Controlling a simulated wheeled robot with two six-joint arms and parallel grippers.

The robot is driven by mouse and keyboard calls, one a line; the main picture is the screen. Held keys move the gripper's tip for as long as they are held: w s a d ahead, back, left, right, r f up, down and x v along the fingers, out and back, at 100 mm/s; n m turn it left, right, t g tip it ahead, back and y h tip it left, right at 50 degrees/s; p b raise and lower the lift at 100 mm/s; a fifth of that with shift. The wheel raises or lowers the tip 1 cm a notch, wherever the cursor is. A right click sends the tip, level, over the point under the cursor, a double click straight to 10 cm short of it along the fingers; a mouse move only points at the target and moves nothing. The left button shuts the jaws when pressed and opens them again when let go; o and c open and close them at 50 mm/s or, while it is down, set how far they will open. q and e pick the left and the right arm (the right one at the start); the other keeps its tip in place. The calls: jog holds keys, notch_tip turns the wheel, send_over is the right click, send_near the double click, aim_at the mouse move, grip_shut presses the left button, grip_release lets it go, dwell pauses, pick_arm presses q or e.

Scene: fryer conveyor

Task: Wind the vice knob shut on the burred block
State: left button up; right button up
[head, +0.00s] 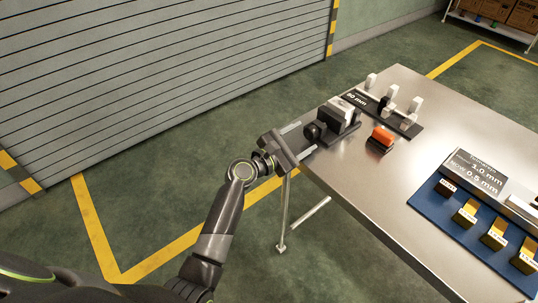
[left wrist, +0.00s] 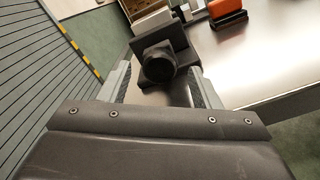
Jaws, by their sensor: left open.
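The vice (head: 335,123) stands at the left edge of the steel table, with a pale block (head: 342,106) showing at its jaws. Its round black knob (head: 314,131) faces my left arm. My left gripper (head: 301,138) is open, its fingers pointing at the knob. In the left wrist view the knob (left wrist: 158,66) sits ahead, between and just beyond the two fingertips (left wrist: 160,76); I cannot tell whether either finger touches it. The vice body hides much of the block, and burrs are too small to see. My right gripper is not in view.
An orange-topped block (head: 381,137) lies right of the vice. The middle of the table is clear.

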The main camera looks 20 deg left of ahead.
pick_arm(q)
jog(key=v, duration=1.5)
jog(key=shift+a, duration=0.1)
